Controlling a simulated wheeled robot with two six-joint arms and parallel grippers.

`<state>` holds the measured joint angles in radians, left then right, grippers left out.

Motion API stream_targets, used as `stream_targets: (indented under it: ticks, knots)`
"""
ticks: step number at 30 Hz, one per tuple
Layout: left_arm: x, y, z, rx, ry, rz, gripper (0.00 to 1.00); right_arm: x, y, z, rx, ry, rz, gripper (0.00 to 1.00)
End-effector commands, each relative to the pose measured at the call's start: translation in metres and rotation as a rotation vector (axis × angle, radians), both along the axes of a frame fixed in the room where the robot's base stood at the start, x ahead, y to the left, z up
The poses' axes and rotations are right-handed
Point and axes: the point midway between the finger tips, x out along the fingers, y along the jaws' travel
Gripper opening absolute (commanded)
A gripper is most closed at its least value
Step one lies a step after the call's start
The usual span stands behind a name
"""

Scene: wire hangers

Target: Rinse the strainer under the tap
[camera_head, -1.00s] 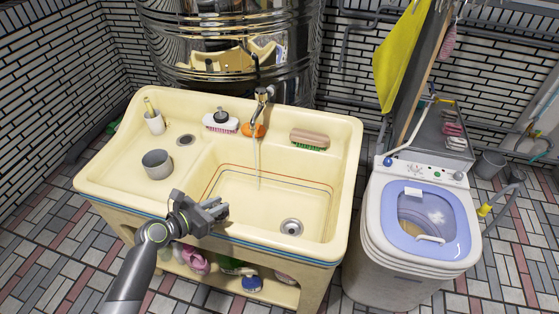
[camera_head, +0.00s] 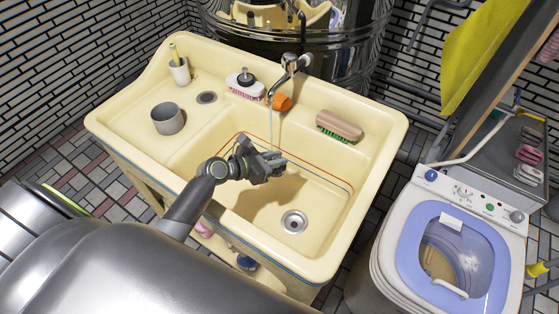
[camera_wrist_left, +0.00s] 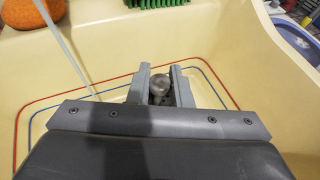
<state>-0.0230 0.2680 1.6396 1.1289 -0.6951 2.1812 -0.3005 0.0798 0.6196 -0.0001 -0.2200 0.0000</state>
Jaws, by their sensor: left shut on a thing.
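My left gripper (camera_head: 272,162) is over the sink basin, its arm coming in from the lower left. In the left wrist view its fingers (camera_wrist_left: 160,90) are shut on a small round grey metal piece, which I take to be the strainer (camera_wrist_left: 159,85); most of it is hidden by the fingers. The tap (camera_head: 290,64) is running. Its thin water stream (camera_head: 271,125) falls close to the fingertips in the head view. In the wrist view the stream (camera_wrist_left: 62,45) passes left of the fingers, apart from the held piece. My right gripper is not in view.
The cream sink (camera_head: 372,205) has a drain (camera_head: 294,222) in its basin floor. On its back ledge are a pink-bristled brush (camera_head: 245,86), an orange sponge (camera_head: 282,102) and a green-bristled brush (camera_head: 340,126). A grey cup (camera_head: 168,119) stands left. A washing machine (camera_head: 405,225) stands right.

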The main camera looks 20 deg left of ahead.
Motion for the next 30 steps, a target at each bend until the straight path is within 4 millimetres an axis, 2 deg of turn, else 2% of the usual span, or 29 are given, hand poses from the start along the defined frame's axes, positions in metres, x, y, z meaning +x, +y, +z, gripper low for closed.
stream_targets:
  ticks: [1,27,30]
  knots:
    - [0.005,0.002,-0.004,0.003,-0.003,-0.001,0.0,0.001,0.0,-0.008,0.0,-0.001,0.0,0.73]
    - [0.079,0.036,-0.021,0.002,-0.004,0.001,0.0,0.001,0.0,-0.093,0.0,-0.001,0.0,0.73]
    - [0.087,0.04,-0.02,0.002,-0.001,0.001,0.0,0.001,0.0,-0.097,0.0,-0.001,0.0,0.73]
